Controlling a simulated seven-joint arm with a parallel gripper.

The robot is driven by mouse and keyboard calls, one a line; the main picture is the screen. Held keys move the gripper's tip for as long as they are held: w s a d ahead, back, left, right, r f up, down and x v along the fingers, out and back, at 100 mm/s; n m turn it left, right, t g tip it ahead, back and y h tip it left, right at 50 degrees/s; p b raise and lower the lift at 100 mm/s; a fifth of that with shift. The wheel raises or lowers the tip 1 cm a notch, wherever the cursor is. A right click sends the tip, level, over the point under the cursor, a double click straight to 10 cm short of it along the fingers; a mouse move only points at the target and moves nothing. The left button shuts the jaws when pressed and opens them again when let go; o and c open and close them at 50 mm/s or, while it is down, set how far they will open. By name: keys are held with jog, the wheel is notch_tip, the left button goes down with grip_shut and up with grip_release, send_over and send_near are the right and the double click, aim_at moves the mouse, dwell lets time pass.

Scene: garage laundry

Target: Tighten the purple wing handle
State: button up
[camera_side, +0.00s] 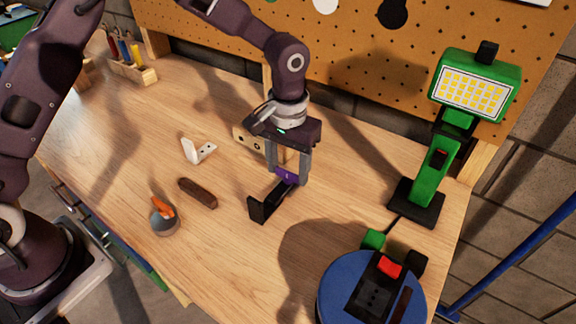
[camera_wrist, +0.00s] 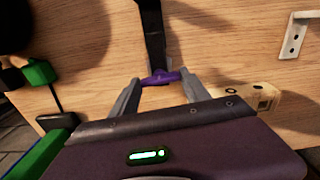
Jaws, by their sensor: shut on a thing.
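The purple wing handle (camera_side: 287,175) sits on a black bracket-like fixture (camera_side: 262,207) on the wooden workbench. My gripper (camera_side: 288,178) points down over it, with one finger on each side. In the wrist view the purple handle (camera_wrist: 161,77) spans between the two fingertips of my gripper (camera_wrist: 160,86), and the fingers are shut on it. The black fixture (camera_wrist: 154,40) runs away beyond the handle in that view. The thread under the handle is hidden, so I cannot tell how tight it is.
A green work lamp (camera_side: 430,175) stands right. A blue round tool (camera_side: 335,285) with a red switch lies at front right. A white bracket (camera_side: 198,151), a brown bar (camera_side: 198,193) and a small cup (camera_side: 164,222) with an orange item lie left. A pegboard (camera_side: 360,60) rises behind.

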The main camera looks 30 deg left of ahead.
aim_at(288, 172)
jog(key=shift+m, duration=3.5)
jog(key=shift+r, duration=0.1)
jog(key=o, duration=1.4)
notch_tip(288, 172, up, 7)
